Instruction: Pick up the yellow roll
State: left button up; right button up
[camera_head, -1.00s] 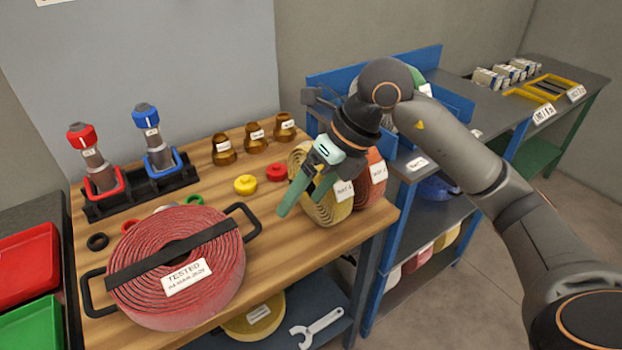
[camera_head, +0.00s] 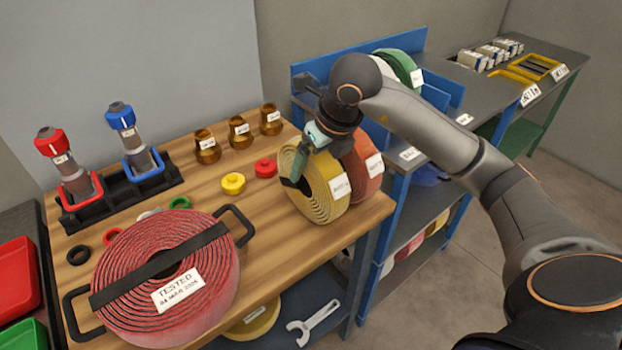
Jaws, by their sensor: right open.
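The yellow roll (camera_head: 323,196) is a coiled hose standing on its edge near the right end of the wooden table. It has a white label on its side. My right gripper (camera_head: 296,172) is at the roll's upper left part, pointing down, with its fingers open. One finger shows in front of the coil; the other is mostly hidden, and I cannot tell whether they touch the roll. My left gripper is not in view.
An orange-red roll (camera_head: 364,172) stands right behind the yellow one. A large red hose roll (camera_head: 208,268) lies flat at the front left. Yellow (camera_head: 233,183) and red (camera_head: 265,168) caps and brass fittings (camera_head: 239,133) stand nearby. A blue-framed shelf (camera_head: 395,215) stands at right.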

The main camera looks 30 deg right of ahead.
jog(key=x, duration=0.4)
jog(key=shift+d+f, duration=0.2)
jog(key=shift+f, duration=0.05)
jog(key=shift+c, duration=0.2)
grip_shut()
dwell(0.5)
jog(key=shift+w+r, duration=0.1)
jog(key=shift+r, duration=0.1)
